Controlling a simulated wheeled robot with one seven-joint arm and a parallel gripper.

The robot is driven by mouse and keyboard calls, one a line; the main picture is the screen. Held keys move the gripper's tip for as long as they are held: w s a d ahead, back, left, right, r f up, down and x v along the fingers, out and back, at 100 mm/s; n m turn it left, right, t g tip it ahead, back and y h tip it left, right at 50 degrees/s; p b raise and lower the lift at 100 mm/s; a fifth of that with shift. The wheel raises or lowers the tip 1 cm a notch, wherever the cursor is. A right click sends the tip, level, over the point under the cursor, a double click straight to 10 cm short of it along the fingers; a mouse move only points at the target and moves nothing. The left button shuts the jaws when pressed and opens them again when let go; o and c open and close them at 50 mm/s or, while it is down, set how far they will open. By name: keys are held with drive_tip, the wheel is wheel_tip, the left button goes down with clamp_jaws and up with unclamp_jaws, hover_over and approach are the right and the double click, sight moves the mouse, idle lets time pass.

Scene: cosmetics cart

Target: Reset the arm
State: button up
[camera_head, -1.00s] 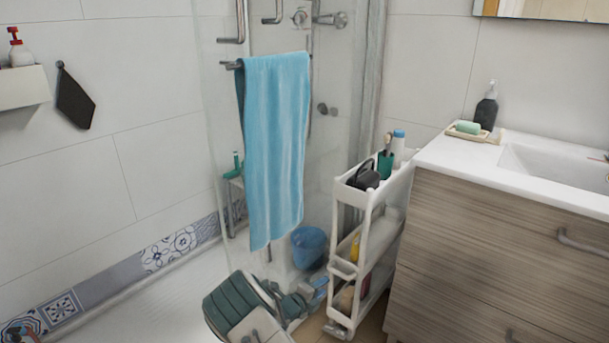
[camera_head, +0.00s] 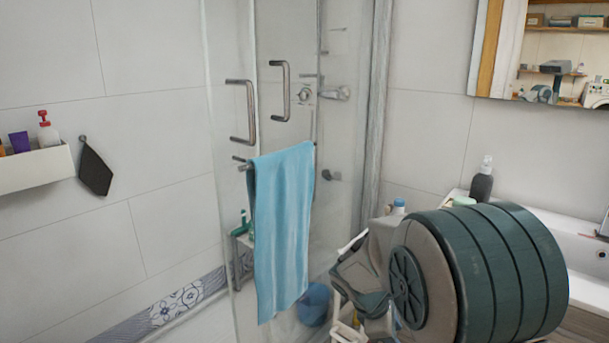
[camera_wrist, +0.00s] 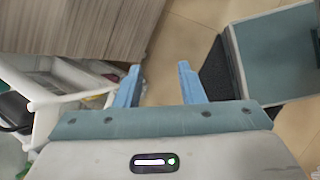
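My gripper (camera_wrist: 160,68) shows in the wrist view with its two blue fingers spread apart. Nothing is between them but tan floor. In the head view my raised arm (camera_head: 490,270) fills the lower right, with its large dark-green ribbed part in front of the sink counter. The gripper's fingers cannot be made out there. The white cart (camera_head: 342,332) is mostly hidden behind my arm in the head view. In the wrist view the cart (camera_wrist: 48,97) stands to the left of my gripper, apart from the fingers.
A blue towel (camera_head: 283,230) hangs on the glass shower door, left of my arm. The wooden cabinet (camera_wrist: 75,25) is at the upper left in the wrist view. A soap bottle (camera_head: 481,185) stands on the counter. Bare floor (camera_wrist: 200,25) lies beyond my fingers.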

drive_tip(key=s+a+r+m+t+y+p, duration=0.1)
drive_tip(key=s+a+r+m+y+p, duration=0.1)
drive_tip(key=s+r+m, duration=0.5)
drive_tip(key=s+a+r+m+y+p, duration=0.2)
drive_tip(key=s+r+m+y+p, duration=0.2)
drive_tip(key=s+r+m+p, duration=0.3)
drive_tip(key=s+r+m, duration=0.1)
drive_tip(key=s+r, duration=0.2)
drive_tip(key=r, duration=0.1)
drive_tip(key=shift+s+a+t, duration=0.15)
drive_tip(key=shift+s+t, duration=0.05)
drive_tip(key=shift+t, duration=0.2)
idle(0.8)
